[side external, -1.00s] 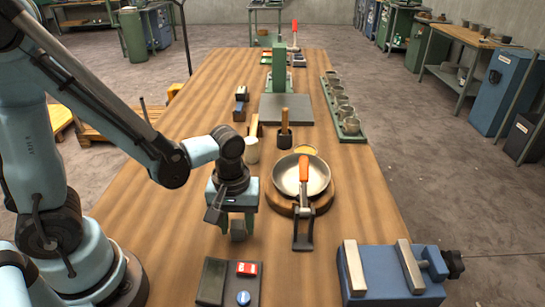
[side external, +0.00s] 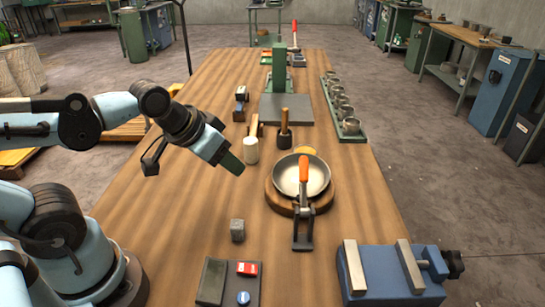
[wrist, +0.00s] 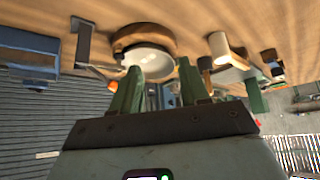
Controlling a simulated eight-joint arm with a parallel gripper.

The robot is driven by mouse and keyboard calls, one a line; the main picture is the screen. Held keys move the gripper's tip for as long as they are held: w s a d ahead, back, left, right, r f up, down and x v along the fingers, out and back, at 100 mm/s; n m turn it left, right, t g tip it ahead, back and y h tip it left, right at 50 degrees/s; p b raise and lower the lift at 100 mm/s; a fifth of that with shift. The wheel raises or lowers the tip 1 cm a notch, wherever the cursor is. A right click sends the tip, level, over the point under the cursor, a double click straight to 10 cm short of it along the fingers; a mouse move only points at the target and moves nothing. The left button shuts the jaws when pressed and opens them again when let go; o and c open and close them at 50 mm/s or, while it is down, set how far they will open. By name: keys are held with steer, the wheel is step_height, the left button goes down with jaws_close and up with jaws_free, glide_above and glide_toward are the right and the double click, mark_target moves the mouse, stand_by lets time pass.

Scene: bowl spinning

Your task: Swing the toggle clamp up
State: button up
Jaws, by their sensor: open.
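The toggle clamp (side external: 303,229) stands at the near edge of a round wooden base (side external: 326,199). Its orange handle (side external: 303,168) reaches over a shallow metal bowl (side external: 287,182) on that base. My gripper (side external: 233,164) is in the air left of the bowl, tilted down to the right, apart from the clamp. In the wrist view its green fingers (wrist: 160,88) are spread with nothing between them. That view shows the bowl (wrist: 148,60) beyond the fingers and the grey clamp post (wrist: 84,45) to the left. The clamp's contact with the bowl is unclear.
A small grey block (side external: 238,230) sits on the table left of the clamp. A tray with red and blue pieces (side external: 214,283) and a blue vise (side external: 385,272) stand at the front. A white cylinder (side external: 251,150) and a wooden-handled tool (side external: 284,135) stand behind.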

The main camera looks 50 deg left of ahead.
steer(key=r, duration=0.1)
steer(key=n+g+y, duration=0.5)
steer(key=n+g, duration=0.1)
steer(key=n, duration=0.4)
glide_toward(305, 156)
steer(key=x, duration=1.1)
steer(key=shift+c, duration=0.4)
jaws_close()
